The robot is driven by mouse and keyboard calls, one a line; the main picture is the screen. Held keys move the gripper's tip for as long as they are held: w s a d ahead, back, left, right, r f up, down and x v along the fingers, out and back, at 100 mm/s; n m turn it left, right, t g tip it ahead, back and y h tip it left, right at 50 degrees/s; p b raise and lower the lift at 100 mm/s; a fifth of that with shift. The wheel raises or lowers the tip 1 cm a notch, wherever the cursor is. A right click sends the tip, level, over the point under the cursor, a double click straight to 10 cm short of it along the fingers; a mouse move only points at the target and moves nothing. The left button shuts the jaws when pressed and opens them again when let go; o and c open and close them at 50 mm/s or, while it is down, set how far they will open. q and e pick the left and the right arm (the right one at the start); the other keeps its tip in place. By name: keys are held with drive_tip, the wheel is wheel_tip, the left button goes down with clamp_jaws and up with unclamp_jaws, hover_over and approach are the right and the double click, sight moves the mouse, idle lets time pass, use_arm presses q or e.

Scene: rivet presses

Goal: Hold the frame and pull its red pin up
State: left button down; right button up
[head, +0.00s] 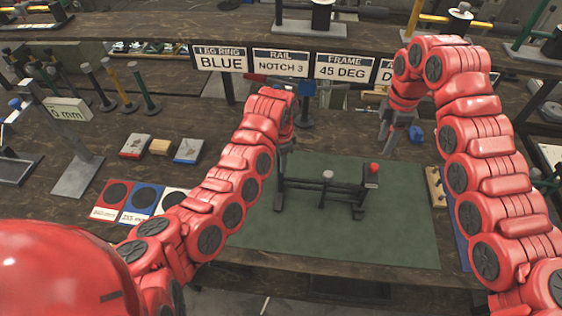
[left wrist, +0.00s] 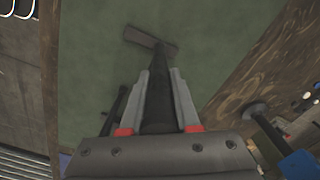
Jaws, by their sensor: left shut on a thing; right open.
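The dark frame (head: 318,186) stands on the green mat (head: 400,235), with a crossbar between two footed uprights. A small grey disc sits over its middle. The red pin (head: 374,168) shows as a red knob at the top of the frame's right end. My left gripper (head: 284,152) is shut on the frame's left upright. In the left wrist view, the fingers (left wrist: 160,78) flank this dark bar (left wrist: 158,92), with its foot on the mat beyond. My right gripper (head: 390,132) is open and empty, above and behind the red knob, apart from it.
Signs (head: 345,67) stand along the back, one reading "FRAME 45 DEG". A blue part (head: 416,134) lies right of my right gripper. A wooden block with holes (head: 436,187) lies at the mat's right edge. Colored sample cards (head: 143,198) lie left. The front mat is clear.

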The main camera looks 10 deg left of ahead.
idle(0.6)
drive_tip(key=shift+o, duration=1.3)
drive_tip(key=m+t+y, duration=1.1)
drive_tip(key=y, duration=0.3)
approach(374, 168)
drive_tip(key=w, duration=0.1)
drive_tip(key=x, duration=1.2)
drive_tip(key=shift+w+a+f, duration=0.2)
drive_tip(key=shift+a+f, duration=0.1)
drive_tip(key=shift+f, duration=0.05)
drive_tip(key=shift+c, duration=0.3)
clamp_jaws()
